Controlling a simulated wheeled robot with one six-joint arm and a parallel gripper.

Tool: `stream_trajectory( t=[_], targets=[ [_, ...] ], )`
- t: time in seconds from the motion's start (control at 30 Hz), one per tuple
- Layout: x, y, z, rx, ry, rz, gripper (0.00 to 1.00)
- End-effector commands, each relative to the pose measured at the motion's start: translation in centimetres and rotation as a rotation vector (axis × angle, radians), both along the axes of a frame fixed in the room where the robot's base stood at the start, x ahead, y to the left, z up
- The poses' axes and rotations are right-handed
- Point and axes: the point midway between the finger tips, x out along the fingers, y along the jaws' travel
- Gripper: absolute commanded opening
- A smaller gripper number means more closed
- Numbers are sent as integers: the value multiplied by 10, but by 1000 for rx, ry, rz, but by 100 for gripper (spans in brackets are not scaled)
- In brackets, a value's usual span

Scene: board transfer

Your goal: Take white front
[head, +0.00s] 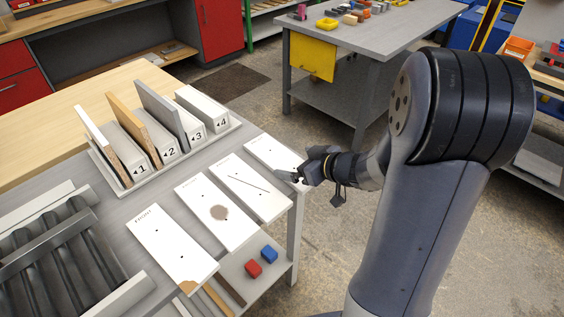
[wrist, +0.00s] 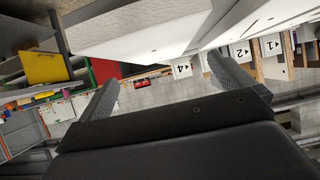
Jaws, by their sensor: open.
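Several white front boards lie flat in a row on the grey table. The nearest board (head: 172,245) reads "FRONT" and has a brown corner. The one behind it (head: 208,190) has a brown blotch. A third (head: 240,180) has a dark line across it. The farthest white board (head: 270,152) shows no mark that I can make out, and my arm's end partly covers its right side. My gripper (head: 291,177) is at that board's right edge. In the wrist view my gripper (wrist: 163,72) has its fingers spread with nothing visibly held, and a white board surface (wrist: 140,28) fills the top.
A rack (head: 112,178) with slots numbered 1 to 4 holds upright boards behind the row. Rollers (head: 65,250) stand at the left. Open floor lies to the right.

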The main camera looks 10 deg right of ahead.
Motion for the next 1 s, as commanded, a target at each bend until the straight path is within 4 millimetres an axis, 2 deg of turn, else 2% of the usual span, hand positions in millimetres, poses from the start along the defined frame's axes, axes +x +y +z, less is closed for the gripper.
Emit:
stream_trajectory(
  t=[0.17, 0.33, 0.57, 1.0],
  targets=[
    [18, 13, -21, 0, 2, 4, 100],
    [31, 21, -26, -1, -1, 2, 100],
    [32, 21, -26, -1, -1, 0, 100],
    [32, 21, -26, -1, -1, 0, 66]
  ],
)
